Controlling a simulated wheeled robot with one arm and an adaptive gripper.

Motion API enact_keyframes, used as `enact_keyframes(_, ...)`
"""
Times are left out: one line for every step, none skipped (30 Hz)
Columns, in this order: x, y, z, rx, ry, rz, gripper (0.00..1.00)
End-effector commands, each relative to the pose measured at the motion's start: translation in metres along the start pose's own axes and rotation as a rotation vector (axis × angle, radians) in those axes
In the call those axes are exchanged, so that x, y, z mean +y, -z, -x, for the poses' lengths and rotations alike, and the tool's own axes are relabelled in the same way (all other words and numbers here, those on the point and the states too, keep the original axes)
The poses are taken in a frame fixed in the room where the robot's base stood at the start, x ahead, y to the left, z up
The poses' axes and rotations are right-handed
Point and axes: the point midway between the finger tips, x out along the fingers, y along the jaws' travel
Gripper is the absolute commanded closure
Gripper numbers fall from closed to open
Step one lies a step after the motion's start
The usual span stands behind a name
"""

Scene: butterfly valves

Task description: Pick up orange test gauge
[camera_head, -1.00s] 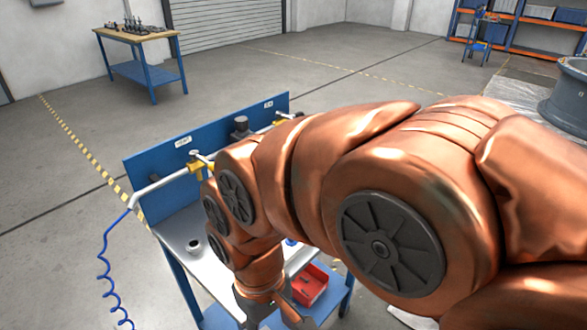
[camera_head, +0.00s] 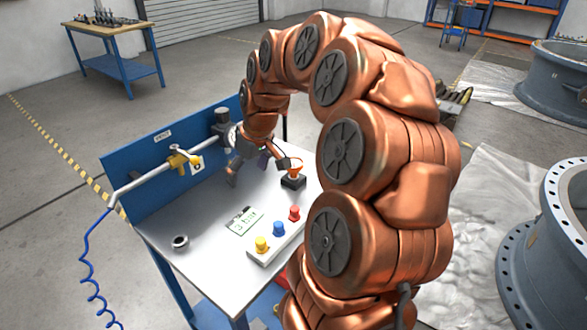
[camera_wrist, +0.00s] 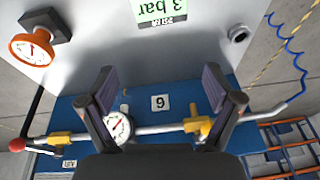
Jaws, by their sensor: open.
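The orange test gauge (camera_head: 295,170) stands on a small black block (camera_head: 292,183) on the bench top. In the wrist view the orange gauge (camera_wrist: 31,49), with its white dial, is at the upper left, beside the black block (camera_wrist: 52,22). My gripper (camera_head: 258,167) is above the bench near the pipe, to the left of the gauge in the head view. In the wrist view my gripper (camera_wrist: 157,90) has its fingers spread and nothing between them; the orange gauge lies outside them, to the left.
A pipe with a yellow valve (camera_head: 183,160) and a white gauge (camera_wrist: 117,127) runs along the blue back panel (camera_head: 150,160). The bench bears a "3 bar" card (camera_head: 244,221), a block with yellow, blue and red caps (camera_head: 277,240) and a small metal ring (camera_head: 180,241).

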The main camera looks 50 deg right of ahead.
Motion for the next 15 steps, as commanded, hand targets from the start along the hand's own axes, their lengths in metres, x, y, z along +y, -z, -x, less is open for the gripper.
enact_keyframes(0.025,0.004,-0.002,0.019,-0.01,-0.02,0.1)
enact_keyframes(0.039,0.007,-0.002,0.032,-0.018,-0.029,0.1)
enact_keyframes(0.058,0.009,-0.004,0.046,-0.027,-0.041,0.1)
enact_keyframes(0.072,0.009,-0.005,0.056,-0.035,-0.05,0.1)
enact_keyframes(0.086,0.009,-0.005,0.065,-0.044,-0.058,0.1)
enact_keyframes(0.103,0.009,-0.005,0.078,-0.056,-0.069,0.1)
enact_keyframes(0.116,0.009,-0.005,0.087,-0.066,-0.077,0.1)
enact_keyframes(0.128,0.008,-0.006,0.094,-0.074,-0.084,0.1)
enact_keyframes(0.142,0.005,-0.007,0.102,-0.084,-0.095,0.1)
enact_keyframes(0.152,0.004,-0.007,0.107,-0.091,-0.1,0.1)
enact_keyframes(0.16,0.002,-0.007,0.112,-0.098,-0.105,0.1)
enact_keyframes(0.17,0.001,-0.007,0.117,-0.107,-0.111,0.1)
enact_keyframes(0.176,-0.001,-0.007,0.121,-0.112,-0.116,0.1)
enact_keyframes(0.181,-0.002,-0.007,0.123,-0.117,-0.118,0.1)
enact_keyframes(0.186,-0.003,-0.007,0.126,-0.122,-0.121,0.1)
